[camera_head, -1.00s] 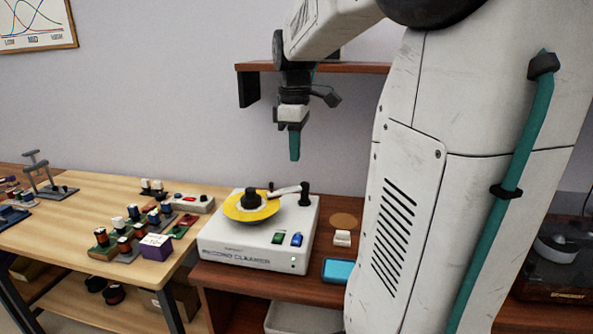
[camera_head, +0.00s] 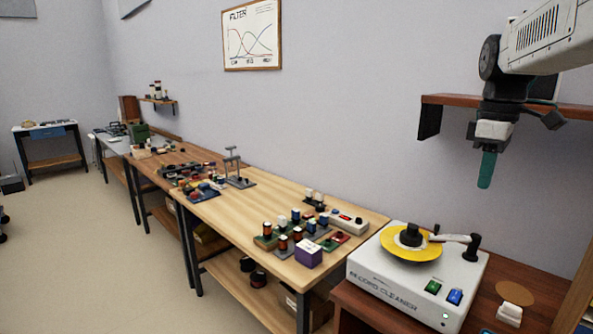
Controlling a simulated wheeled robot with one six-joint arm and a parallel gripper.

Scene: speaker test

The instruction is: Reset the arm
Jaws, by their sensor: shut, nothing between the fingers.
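My gripper (camera_head: 487,170) hangs from my arm at the upper right, pointing down. Its teal fingers are shut with nothing between them. It is in the air in front of the wall, above and right of the record cleaner (camera_head: 415,285). The white cleaner carries a yellow disc (camera_head: 396,250) with a black knob at its centre, and green and blue buttons on its front. The gripper touches nothing that I can see.
A wall shelf (camera_head: 450,102) is behind my gripper. The light wooden bench (camera_head: 240,215) holds small coloured parts, a purple box (camera_head: 308,254) and a grey stand (camera_head: 237,172). More benches run to the far left. Open floor (camera_head: 90,250) lies at the left.

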